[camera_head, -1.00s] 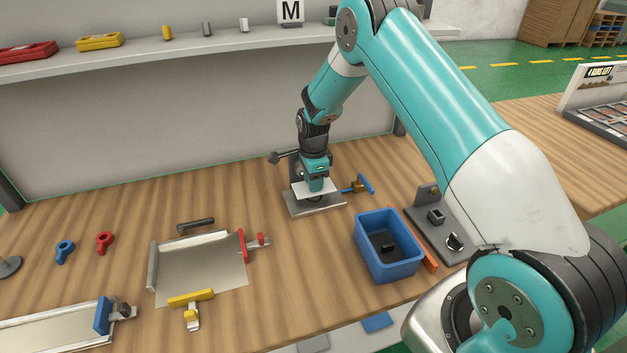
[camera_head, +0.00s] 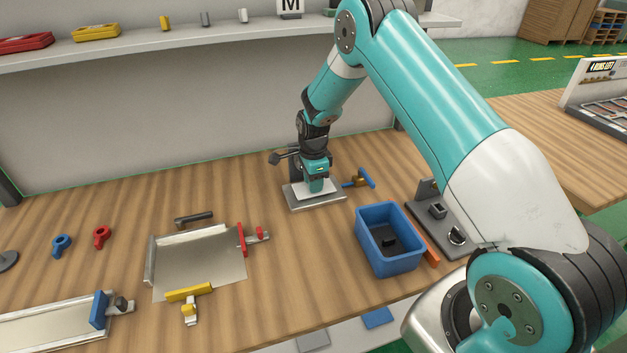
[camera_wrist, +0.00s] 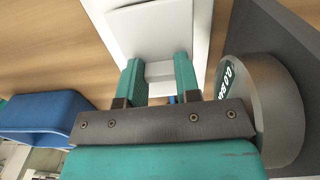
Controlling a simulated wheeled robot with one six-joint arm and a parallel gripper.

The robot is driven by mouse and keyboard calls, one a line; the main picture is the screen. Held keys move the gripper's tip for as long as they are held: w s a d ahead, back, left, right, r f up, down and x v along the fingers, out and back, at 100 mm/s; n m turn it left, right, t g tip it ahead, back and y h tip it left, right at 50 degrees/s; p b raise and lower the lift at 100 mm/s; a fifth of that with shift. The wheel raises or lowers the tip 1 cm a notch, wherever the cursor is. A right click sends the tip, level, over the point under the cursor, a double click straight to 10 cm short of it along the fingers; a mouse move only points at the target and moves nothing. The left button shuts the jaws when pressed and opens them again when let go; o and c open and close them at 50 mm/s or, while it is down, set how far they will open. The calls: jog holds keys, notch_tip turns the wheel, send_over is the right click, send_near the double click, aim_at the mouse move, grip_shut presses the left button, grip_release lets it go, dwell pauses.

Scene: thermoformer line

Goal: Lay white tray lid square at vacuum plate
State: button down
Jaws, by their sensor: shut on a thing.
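The white tray lid (camera_head: 301,191) is under my gripper (camera_head: 316,187) in the head view, over the grey metal vacuum plate (camera_head: 298,205). It lies very low over the plate, and I cannot tell whether it touches all round. In the wrist view the lid (camera_wrist: 150,32) shows as a pale panel with a raised middle, and my gripper (camera_wrist: 159,72) is shut on its small white block, a green finger on each side. My gripper hides the lid's far part in the head view.
A round gauge (camera_wrist: 262,112) stands close to my gripper. A blue T-handled valve (camera_head: 364,178) is just right of the plate. A blue bin (camera_head: 388,262) stands nearer, right. A metal tray fixture (camera_head: 205,262) with coloured clamps lies left, with bare wood between.

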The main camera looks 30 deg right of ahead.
jog(key=shift+f, duration=0.3)
jog(key=c, duration=0.7)
grip_release()
jog(key=shift+c, duration=0.2)
jog(key=shift+r, duration=0.1)
notch_tip(320, 180, up, 17)
jog(key=b, duration=0.2)
jog(key=shift+r, duration=0.1)
